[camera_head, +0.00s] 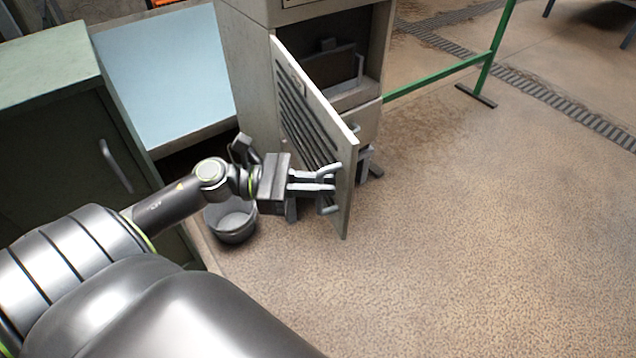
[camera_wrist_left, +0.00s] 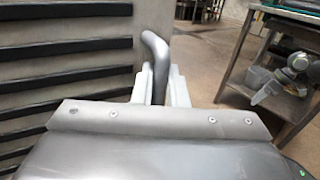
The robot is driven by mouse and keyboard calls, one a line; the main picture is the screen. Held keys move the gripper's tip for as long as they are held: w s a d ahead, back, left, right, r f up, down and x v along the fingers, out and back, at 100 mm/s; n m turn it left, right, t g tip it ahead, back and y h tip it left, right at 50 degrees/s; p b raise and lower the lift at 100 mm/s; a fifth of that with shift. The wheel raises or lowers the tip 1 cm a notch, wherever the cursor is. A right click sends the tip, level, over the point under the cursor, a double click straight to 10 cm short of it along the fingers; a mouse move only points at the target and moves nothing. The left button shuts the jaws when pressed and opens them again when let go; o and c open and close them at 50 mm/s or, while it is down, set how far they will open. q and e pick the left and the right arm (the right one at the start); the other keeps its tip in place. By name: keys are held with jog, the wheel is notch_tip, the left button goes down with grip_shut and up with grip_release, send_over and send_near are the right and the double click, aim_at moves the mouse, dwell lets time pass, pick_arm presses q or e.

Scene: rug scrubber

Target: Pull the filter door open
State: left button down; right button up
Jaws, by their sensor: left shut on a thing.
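The filter door (camera_head: 308,118) is a pale, louvred panel on the front of a beige cabinet. It stands swung out from the cabinet, and the dark interior with a panel inside shows behind it. My left gripper (camera_head: 330,180) is at the door's free edge, shut on the door's grey bar handle (camera_head: 328,209). In the left wrist view the handle (camera_wrist_left: 155,52) curves up between the pale fingers (camera_wrist_left: 160,84), with the dark louvre slots (camera_wrist_left: 70,50) at the left. My right gripper is not in view.
A grey bucket (camera_head: 231,220) stands on the floor below my left wrist. A green cabinet (camera_head: 60,130) and a pale blue worktop (camera_head: 165,75) are at the left. A green rail (camera_head: 450,70) stands at the back right. The floor (camera_head: 490,220) at the right is clear.

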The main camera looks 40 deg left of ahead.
pick_arm(q)
jog(key=c, duration=1.8)
grip_release()
jog(key=shift+a, duration=0.1)
